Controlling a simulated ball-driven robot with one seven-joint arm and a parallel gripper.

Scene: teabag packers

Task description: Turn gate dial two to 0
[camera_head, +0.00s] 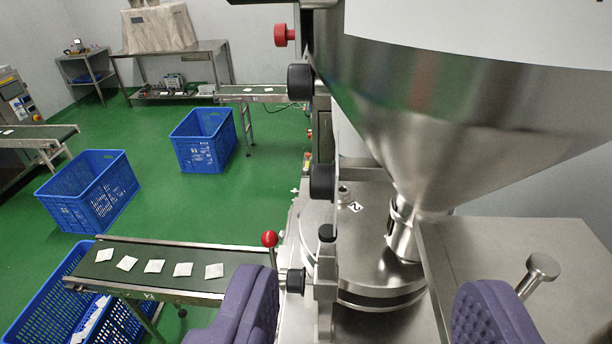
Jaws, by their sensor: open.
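A white tag with the figure 2 (355,207) sits on a round steel plate (318,222) below a large steel hopper (450,150). A small round metal knob (344,190) stands beside the tag. Black knobs (322,182) (300,82) sit on the machine's left side, and a smaller black one (294,281) is lower down. I cannot tell which of these is gate dial two, and no dial setting is readable. My gripper (368,297) has its two purple padded fingers wide apart at the bottom of the view. It is open, with nothing between the pads, short of the machine.
A steel peg handle (538,272) stands on the right housing. A conveyor (190,258) carries several teabags. Blue crates (88,190) (203,140) stand on the green floor, with open floor between them.

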